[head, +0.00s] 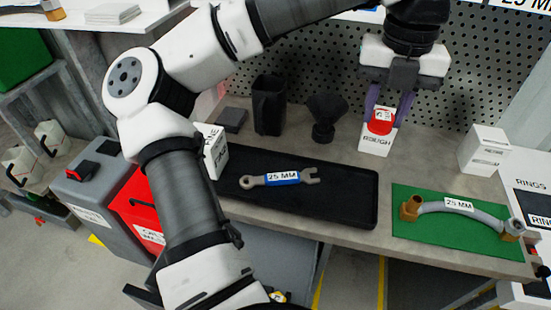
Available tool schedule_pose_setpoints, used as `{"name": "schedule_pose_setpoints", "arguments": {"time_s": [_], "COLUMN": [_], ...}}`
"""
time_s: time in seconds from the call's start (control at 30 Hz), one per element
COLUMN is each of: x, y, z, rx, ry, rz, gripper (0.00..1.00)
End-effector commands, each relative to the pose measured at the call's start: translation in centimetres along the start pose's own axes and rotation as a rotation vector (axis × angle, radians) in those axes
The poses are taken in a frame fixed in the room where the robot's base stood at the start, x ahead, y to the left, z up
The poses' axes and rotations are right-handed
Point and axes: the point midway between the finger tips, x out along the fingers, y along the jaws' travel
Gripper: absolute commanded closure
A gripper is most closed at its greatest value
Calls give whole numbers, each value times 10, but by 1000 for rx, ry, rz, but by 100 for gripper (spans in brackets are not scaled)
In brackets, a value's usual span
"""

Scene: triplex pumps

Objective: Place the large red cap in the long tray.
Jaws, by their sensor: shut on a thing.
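The large red cap (380,122) is between the two purple fingers of my gripper (388,108), at the back right of the bench. My gripper points down and is shut on the cap. The cap appears right at the top of a white block labelled "ROUGH" (374,145); I cannot tell whether it touches the block. The long black tray (345,205) lies on the bench, left of and nearer than the gripper. A wrench with a blue "25 MM" label (282,178) lies in the tray.
A black cup (269,105) and a black funnel-shaped piece (325,118) stand behind the tray. A green mat (420,235) with a hose (455,206) lies to its right. A white box (484,150) stands at the right.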

Motion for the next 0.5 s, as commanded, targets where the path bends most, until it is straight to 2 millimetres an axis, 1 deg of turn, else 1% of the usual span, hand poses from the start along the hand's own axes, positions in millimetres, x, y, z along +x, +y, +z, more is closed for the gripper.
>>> {"name": "schedule_pose_setpoints", "arguments": {"time_s": [0.27, 0.37, 0.47, 0.5], "x": [2, 15, 39, 49], "y": [0, 0, 0, 0], "z": [0, 0, 0, -1], "rx": [0, 0, 1, 2], "ry": [1, 2, 5, 5], "rz": [0, 0, -1, -1], "gripper": [88, 88, 88, 88]}}
